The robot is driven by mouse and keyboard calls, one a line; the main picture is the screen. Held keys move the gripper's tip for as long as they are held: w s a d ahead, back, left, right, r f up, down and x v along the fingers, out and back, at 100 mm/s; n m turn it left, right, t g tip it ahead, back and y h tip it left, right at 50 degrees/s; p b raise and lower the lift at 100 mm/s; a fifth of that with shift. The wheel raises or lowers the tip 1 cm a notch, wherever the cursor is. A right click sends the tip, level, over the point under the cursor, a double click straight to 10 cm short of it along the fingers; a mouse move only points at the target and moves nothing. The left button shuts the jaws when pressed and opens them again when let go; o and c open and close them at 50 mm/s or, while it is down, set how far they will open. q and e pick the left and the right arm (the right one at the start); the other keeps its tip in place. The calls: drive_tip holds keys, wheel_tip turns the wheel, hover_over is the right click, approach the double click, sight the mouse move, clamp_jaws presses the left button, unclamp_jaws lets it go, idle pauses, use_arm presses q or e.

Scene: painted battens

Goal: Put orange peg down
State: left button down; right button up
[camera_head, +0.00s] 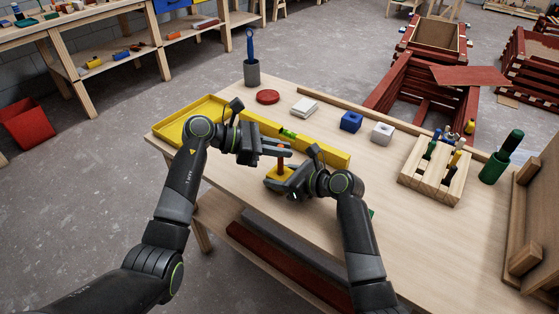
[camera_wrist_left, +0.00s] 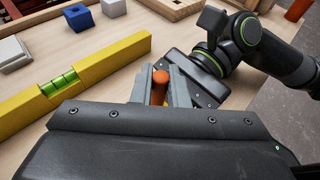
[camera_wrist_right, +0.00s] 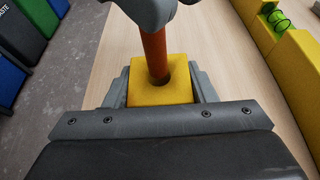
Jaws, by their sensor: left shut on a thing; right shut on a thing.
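The orange peg (camera_wrist_right: 155,55) stands upright with its lower end in the hole of a yellow block (camera_wrist_right: 160,82). In the left wrist view the peg's rounded orange top (camera_wrist_left: 160,78) shows between the fingers of my left gripper (camera_wrist_left: 161,90), which is shut on it. My right gripper (camera_wrist_right: 160,90) is shut on the yellow block, with one finger on each side. In the head view the left gripper (camera_head: 284,150) is just above the right gripper (camera_head: 279,180). How deep the peg sits in the hole is hidden.
A yellow spirit level (camera_head: 315,148) lies just behind the grippers. A yellow tray (camera_head: 165,133) is at the table's left end. A blue block (camera_head: 351,121), a whitish block (camera_head: 382,133) and a wooden peg rack (camera_head: 440,185) stand farther right. The front middle of the table is clear.

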sight(279, 171)
use_arm(q)
drive_tip(key=shift+f, duration=1.85)
drive_tip(key=c, duration=1.4)
unclamp_jaws()
drive_tip(key=shift+f, duration=0.1)
drive_tip(key=shift+r, duration=0.2)
drive_tip(key=v, duration=1.2)
